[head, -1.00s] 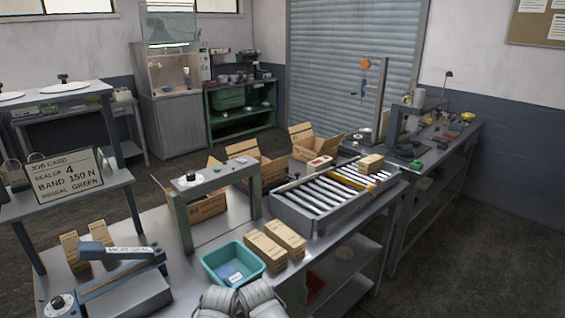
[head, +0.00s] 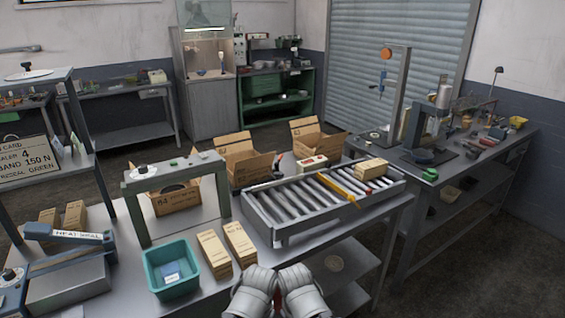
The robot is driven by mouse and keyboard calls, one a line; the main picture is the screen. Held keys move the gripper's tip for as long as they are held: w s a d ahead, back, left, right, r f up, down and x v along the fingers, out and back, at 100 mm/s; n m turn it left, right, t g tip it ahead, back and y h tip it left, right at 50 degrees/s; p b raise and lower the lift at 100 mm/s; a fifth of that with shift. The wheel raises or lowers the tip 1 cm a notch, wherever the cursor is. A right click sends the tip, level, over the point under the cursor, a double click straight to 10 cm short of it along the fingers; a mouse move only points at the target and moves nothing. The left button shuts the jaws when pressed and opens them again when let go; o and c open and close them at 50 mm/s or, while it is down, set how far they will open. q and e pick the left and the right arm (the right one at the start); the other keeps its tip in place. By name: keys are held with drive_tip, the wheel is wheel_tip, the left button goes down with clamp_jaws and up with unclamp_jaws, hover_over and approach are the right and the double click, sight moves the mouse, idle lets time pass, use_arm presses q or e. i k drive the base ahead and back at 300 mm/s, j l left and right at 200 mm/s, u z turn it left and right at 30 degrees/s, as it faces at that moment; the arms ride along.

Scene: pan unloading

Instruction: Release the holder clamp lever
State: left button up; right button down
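No holder clamp lever can be made out for certain. Small green parts (head: 430,174) lie at that bench's near edge. Any lever there is too small to tell. Two pale grey rounded parts, probably my own folded arms, show at the bottom centre of the head view. No gripper fingers are visible, and nothing held can be seen.
Open boxes (head: 245,170) sit behind. Dark floor (head: 480,270) is clear at right.

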sight(277, 164)
drive_tip(key=i+l+u, duration=0.1)
drive_tip(key=u, duration=0.35)
drive_tip(key=l+u, duration=0.35)
drive_tip(key=u, duration=0.15)
drive_tip(key=l+u, duration=0.3)
drive_tip(key=l, duration=0.65)
drive_tip(key=l+u, duration=0.25)
drive_tip(key=l, duration=0.7)
drive_tip(key=k+l, duration=0.1)
drive_tip(key=l, duration=0.5)
drive_tip(key=k+l, duration=0.1)
drive_tip(key=l, duration=0.5)
